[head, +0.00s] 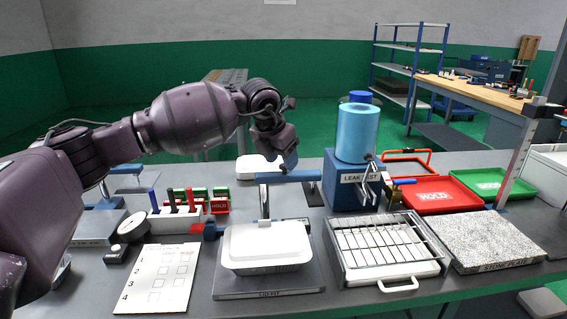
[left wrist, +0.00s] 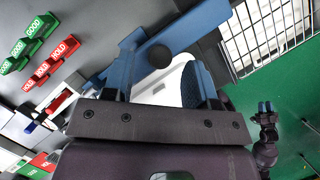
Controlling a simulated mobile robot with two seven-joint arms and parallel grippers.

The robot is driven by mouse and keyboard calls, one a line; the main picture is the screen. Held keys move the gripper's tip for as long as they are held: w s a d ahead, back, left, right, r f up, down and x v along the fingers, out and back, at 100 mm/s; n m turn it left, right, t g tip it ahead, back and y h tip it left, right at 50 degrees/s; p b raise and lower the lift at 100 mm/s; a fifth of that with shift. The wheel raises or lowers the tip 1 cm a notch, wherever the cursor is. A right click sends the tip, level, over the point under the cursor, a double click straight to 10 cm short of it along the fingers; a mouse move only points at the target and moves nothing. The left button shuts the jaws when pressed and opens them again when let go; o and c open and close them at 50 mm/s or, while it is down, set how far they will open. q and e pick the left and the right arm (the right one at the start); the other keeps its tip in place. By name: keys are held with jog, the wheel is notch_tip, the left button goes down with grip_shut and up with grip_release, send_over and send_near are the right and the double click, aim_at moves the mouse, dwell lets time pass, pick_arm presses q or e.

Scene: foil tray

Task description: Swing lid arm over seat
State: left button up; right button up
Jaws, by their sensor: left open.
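The blue lid arm (head: 287,177) is a bar on an upright post (head: 264,203) behind the seat plate marked LID FIT (head: 268,283). It points right in the head view. A white tray (head: 267,262) with a white top stands on the plate. My left gripper (head: 289,164) is open, pointing down just above the bar. In the left wrist view the bar (left wrist: 195,27) runs across beyond the blue fingertips (left wrist: 162,78); I cannot tell whether they touch it. My right gripper (left wrist: 265,106) appears small at the right there, over green floor; its jaw gap is unclear.
A white lid-like piece (head: 258,166) lies behind the bar. The blue leak test stand (head: 352,185) with its cylinder (head: 357,133) is close on the right. A wire rack (head: 385,246) is beside the plate, and a marker holder (head: 175,224) stands left.

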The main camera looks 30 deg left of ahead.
pick_arm(q)
jog(key=shift+w+f, duration=0.3)
jog(key=shift+f, duration=0.35)
jog(key=shift+c, duration=0.3)
grip_shut()
